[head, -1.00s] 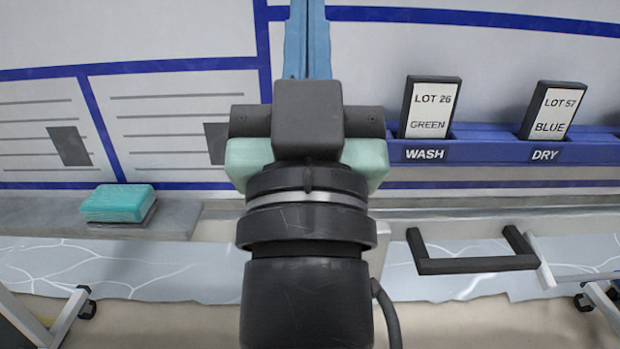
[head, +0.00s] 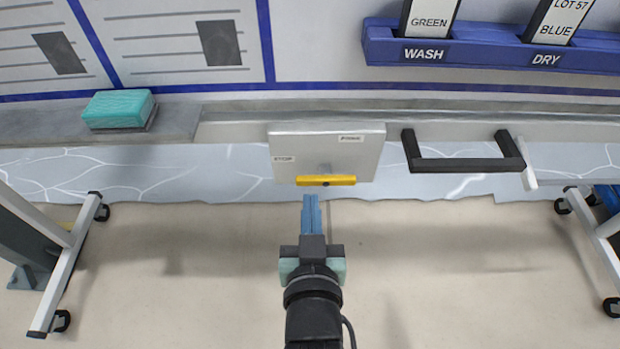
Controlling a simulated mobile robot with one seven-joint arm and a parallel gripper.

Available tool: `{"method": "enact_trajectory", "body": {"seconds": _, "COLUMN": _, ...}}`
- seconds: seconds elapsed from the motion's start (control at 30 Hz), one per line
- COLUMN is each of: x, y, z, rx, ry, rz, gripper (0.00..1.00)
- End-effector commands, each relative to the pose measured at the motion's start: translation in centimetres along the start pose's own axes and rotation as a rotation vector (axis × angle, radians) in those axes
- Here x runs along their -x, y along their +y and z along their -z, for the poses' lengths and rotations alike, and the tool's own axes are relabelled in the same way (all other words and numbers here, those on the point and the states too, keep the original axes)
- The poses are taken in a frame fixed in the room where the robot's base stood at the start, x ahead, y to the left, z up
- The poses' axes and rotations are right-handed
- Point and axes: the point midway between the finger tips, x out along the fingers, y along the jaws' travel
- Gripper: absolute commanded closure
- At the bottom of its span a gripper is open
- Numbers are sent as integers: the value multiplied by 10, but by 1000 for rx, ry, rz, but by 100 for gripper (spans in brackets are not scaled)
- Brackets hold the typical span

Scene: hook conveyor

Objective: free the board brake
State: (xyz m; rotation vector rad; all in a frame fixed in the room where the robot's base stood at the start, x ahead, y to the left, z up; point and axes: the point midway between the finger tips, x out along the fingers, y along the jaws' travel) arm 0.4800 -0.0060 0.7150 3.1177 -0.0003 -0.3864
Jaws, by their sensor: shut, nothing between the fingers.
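The board brake shows in the head view as a pale metal plate (head: 350,150) below the board's ledge, with a yellow lever (head: 326,181) lying level across its lower part. One small label is at the plate's left edge and another at its upper right; the left one seems to read STOP, the other is too small to read surely. My gripper (head: 311,199) is shut and empty, its blue fingers pointing up the picture. The fingertips are just below the lever in the picture; I cannot tell whether they touch it.
A black handle (head: 463,163) juts out right of the plate. A teal eraser (head: 119,109) sits on the grey ledge (head: 30,125) at left. A blue rack (head: 480,52) holds LOT cards above. Wheeled feet (head: 70,260) stand at both sides; the floor between is clear.

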Motion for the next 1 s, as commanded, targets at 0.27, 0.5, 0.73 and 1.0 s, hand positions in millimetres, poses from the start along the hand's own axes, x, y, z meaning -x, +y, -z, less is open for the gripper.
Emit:
{"method": "enact_trajectory", "body": {"seconds": 0.27, "x": -17, "y": 0, "z": 0, "rx": 0, "ry": 4, "rz": 1, "gripper": 100}}
{"method": "enact_trajectory", "body": {"seconds": 0.5, "x": -56, "y": 0, "z": 0, "rx": -1, "ry": 5, "rz": 0, "gripper": 100}}
{"method": "enact_trajectory", "body": {"seconds": 0.73, "x": -95, "y": -1, "z": -1, "rx": -1, "ry": 5, "rz": 1, "gripper": 100}}
{"method": "enact_trajectory", "body": {"seconds": 1.0, "x": -109, "y": 0, "z": -32, "rx": 0, "ry": 0, "rz": 1, "gripper": 100}}
